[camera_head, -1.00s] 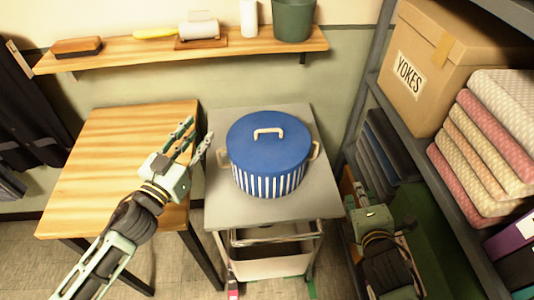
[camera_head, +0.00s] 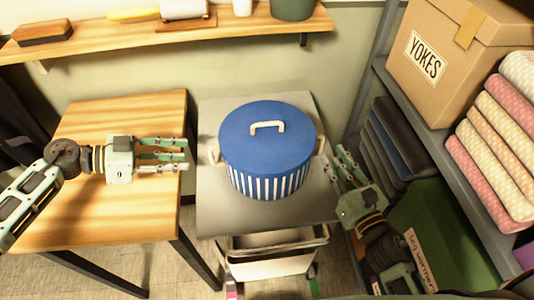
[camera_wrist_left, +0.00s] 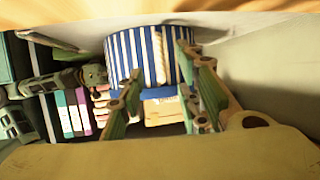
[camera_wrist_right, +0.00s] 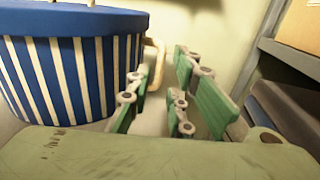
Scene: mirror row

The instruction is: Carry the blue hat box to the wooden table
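The blue hat box (camera_head: 266,150), with blue-and-white striped sides and a cream handle on its lid, stands upright on a grey trolley top (camera_head: 235,218). It also shows in the left wrist view (camera_wrist_left: 125,55) and the right wrist view (camera_wrist_right: 70,75). The wooden table (camera_head: 85,215) stands to the left of the trolley. My left gripper (camera_head: 186,154) is open and empty over the table's right side, left of the box and apart from it. My right gripper (camera_head: 344,164) is open and empty close to the box's right handle (camera_wrist_right: 156,65); I cannot tell whether they touch.
A wooden wall shelf (camera_head: 170,38) runs behind, holding a brush, a white roll and a dark green pot. On the right, a grey shelf unit (camera_head: 400,90) holds a YOKES carton (camera_head: 455,55) and folded cloths (camera_head: 490,140). The table top is otherwise clear.

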